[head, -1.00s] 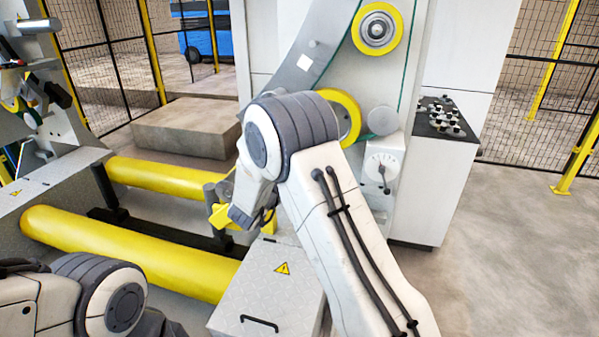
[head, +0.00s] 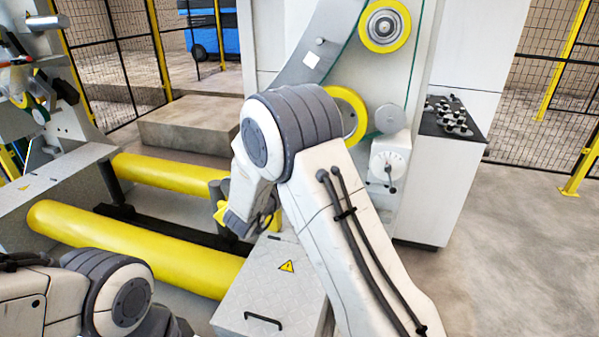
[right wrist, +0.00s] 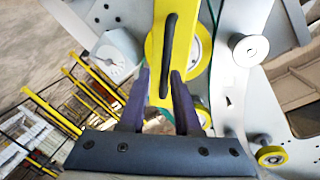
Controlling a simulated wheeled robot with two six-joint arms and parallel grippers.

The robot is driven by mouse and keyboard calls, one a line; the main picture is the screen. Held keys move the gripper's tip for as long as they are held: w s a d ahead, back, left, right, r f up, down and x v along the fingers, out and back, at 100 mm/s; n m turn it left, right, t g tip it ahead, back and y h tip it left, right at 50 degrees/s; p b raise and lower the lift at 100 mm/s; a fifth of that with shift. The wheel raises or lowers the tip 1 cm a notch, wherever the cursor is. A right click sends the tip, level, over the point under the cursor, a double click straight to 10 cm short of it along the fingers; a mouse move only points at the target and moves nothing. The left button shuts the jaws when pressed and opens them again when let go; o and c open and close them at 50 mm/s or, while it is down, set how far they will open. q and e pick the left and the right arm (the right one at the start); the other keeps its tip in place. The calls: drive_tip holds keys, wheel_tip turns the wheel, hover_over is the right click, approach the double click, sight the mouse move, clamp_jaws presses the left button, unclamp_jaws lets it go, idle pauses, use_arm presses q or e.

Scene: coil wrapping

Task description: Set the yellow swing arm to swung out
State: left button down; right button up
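The yellow swing arm (right wrist: 156,40) is a flat yellow bar with a long black handle (right wrist: 169,50) in the right wrist view. My right gripper (right wrist: 159,75) is open, with its two purple fingers apart on either side of the bar's lower part and the handle's lower end. I cannot tell whether the fingers touch it. In the head view my right gripper (head: 240,222) is low beside the machine, and a yellow end (head: 220,213) shows next to it; my right arm hides most of the swing arm. My left gripper is out of view; only my left arm shows at bottom left.
Two thick yellow rollers (head: 130,245) lie to the left. A grey floor box (head: 270,290) with a warning sign is in front. The machine panel (head: 362,92) carries yellow-rimmed wheels (head: 385,26) and a white dial (head: 390,160). A button console (head: 450,125) stands right.

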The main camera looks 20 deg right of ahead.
drive_tip(key=f+v, duration=0.1)
drive_tip(key=v, duration=0.5)
drive_tip(key=shift+s+a+r, duration=0.3)
drive_tip(key=shift+a+r, duration=0.05)
drive_tip(key=shift+r, duration=0.2)
